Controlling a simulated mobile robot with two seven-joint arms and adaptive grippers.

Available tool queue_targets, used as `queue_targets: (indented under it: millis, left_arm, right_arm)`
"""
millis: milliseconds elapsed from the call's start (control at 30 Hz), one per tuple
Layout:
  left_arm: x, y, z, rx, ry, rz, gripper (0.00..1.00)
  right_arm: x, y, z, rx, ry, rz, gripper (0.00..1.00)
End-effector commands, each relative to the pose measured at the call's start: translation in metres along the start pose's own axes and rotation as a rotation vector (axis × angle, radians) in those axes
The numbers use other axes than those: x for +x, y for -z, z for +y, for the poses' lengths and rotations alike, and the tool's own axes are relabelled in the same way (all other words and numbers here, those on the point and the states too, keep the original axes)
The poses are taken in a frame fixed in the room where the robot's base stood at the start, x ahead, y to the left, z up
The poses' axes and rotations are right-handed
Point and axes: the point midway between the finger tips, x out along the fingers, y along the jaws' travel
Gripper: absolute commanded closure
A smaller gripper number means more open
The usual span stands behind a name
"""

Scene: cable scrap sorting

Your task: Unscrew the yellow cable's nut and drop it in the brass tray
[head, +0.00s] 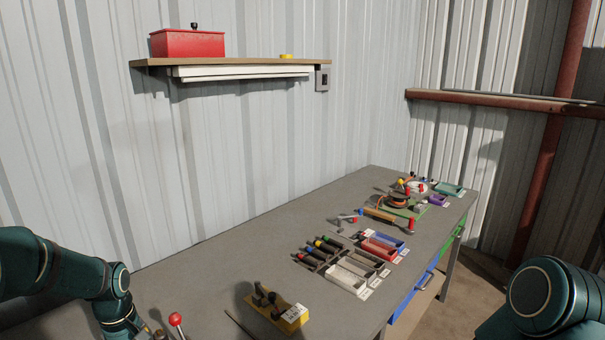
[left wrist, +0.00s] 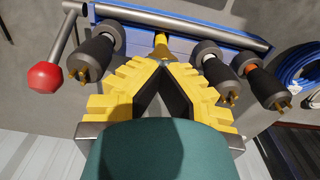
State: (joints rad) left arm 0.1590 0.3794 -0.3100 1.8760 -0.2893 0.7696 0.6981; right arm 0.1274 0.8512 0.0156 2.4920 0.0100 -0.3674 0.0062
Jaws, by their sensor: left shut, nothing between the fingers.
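My left gripper (left wrist: 163,64) shows in the left wrist view with its yellow ridged fingers meeting at the tips, holding nothing. Just beyond the tips is a yellow cable piece (left wrist: 161,42) at the blue rack (left wrist: 185,46). The fingers hide its near end, so I cannot see its nut or tell whether they touch it. In the head view, small open trays stand on the bench, among them a pale one (head: 346,282); I cannot tell which is the brass tray. My right gripper is out of view.
Black connectors with brass-coloured prongs flank the fingers, one on the left (left wrist: 96,52) and two on the right (left wrist: 217,76). A lever with a red ball (left wrist: 45,77) stands at left, a blue coil (left wrist: 300,68) at right. A yellow block (head: 277,311) sits on the bench (head: 215,268).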

Motion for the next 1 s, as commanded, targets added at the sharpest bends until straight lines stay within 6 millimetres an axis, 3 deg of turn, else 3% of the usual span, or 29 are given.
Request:
queue_targets:
  millis: [400,1000]
  left_arm:
    - [0.0,-0.001,-0.001,-0.514,0.005,-0.001,1.0]
    - [0.0,-0.002,-0.001,-0.954,0.007,0.0,1.0]
  right_arm:
    - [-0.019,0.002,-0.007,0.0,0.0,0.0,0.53]
    - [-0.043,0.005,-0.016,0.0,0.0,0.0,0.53]
